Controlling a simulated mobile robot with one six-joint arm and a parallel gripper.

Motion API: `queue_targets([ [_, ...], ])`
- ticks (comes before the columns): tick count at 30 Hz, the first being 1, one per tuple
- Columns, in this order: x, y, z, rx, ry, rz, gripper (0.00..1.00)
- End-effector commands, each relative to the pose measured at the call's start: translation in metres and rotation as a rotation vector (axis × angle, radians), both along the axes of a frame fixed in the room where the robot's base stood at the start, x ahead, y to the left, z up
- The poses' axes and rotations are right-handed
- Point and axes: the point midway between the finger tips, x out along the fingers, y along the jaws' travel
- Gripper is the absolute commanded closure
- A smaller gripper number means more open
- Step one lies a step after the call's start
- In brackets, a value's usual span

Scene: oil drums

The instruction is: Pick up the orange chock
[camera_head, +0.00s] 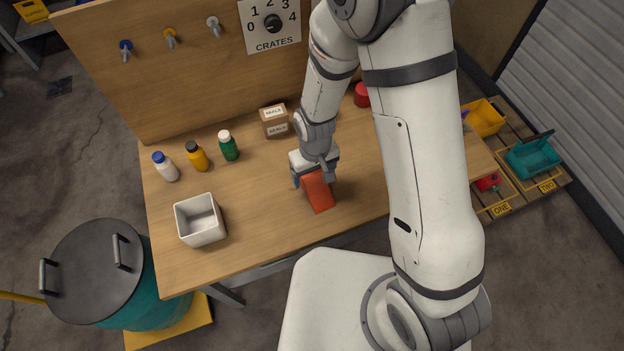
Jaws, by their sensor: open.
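The orange chock (319,193) lies on the wooden workbench (263,236), near the middle of its front part. My gripper (314,175) is open and low over the bench, at the far end of the chock. One finger shows at the chock's left side and another part of the gripper at its right. The fingers and wrist cover the chock's far end. I cannot tell whether the fingers touch it.
A white open box (200,220) stands left on the bench. White (165,167), yellow (197,156) and green (229,146) bottles and a cardboard box (274,121) stand behind. A red object (362,95) is partly hidden by my arm. A lidded drum (100,275) stands at lower left.

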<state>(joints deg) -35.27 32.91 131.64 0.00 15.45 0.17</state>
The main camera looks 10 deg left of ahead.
Motion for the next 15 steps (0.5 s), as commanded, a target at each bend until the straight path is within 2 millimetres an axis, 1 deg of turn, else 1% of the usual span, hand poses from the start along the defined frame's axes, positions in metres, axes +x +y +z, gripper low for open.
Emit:
queue_targets([
  [3, -0.003, 0.001, -0.014, -0.003, 0.004, 0.000, 0.20],
  [7, -0.002, 0.001, -0.026, -0.002, 0.002, 0.000, 0.20],
  [10, -0.002, 0.001, -0.030, -0.001, 0.001, 0.001, 0.20],
  [15, -0.002, 0.001, -0.031, 0.000, 0.000, 0.001, 0.20],
])
